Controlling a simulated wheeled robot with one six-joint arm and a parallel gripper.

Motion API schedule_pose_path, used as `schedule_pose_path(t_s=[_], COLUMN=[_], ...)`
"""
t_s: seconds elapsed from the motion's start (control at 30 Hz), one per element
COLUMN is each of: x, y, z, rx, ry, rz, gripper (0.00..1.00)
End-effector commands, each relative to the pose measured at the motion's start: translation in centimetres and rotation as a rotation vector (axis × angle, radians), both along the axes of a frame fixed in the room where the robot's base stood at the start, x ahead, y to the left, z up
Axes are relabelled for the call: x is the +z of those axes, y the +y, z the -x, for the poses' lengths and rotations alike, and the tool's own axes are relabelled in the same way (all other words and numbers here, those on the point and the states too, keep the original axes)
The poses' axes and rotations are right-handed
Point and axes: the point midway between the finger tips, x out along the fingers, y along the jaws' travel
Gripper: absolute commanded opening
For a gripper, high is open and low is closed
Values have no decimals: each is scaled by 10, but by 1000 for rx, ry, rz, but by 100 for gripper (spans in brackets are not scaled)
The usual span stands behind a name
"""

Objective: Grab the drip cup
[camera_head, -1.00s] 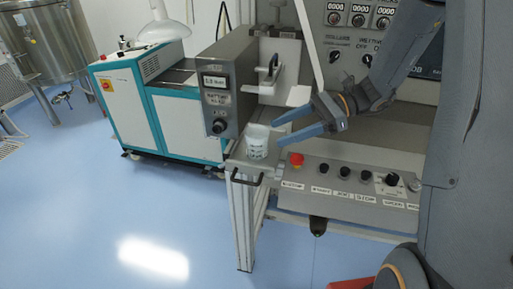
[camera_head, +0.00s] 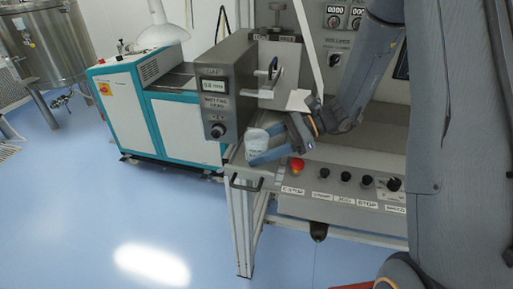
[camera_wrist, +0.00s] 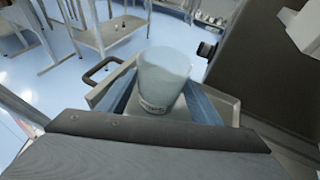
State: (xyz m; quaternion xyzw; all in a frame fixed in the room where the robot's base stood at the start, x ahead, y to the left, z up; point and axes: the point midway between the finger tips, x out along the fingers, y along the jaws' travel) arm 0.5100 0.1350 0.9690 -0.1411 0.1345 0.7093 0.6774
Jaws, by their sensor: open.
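The drip cup (camera_head: 256,141) is a small pale, translucent cup with dark markings on its side. It stands on a small shelf (camera_head: 238,163) with a dark handle at the left end of the machine. My gripper (camera_head: 259,146) is open, with its blue-grey fingers reaching left at the cup. In the wrist view the cup (camera_wrist: 163,77) is between the two fingers, one on each side. The cup's lower part is partly hidden by the gripper. I cannot tell whether either finger touches it.
A grey box with a display and knob (camera_head: 215,88) stands just left of and above the cup. A red emergency button (camera_head: 297,164) and a panel of black knobs lie to the right. A white and teal cabinet (camera_head: 140,100) stands at the left. Blue floor is clear in front.

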Motion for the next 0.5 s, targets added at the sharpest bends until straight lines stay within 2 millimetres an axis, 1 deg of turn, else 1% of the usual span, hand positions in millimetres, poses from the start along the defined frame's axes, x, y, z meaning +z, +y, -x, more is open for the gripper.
schedule_pose_path(t_s=[0.1,0.27,0.3,0.47,0.5], x=[-2,-3,-3,-3,-3], y=[5,5,5,5,4], z=[0,0,0,0,0], rx=[-2,-2,-2,-2,-2], ry=[1,0,0,0,0], rz=[0,0,0,0,0], gripper=[59,59,57,30,23])
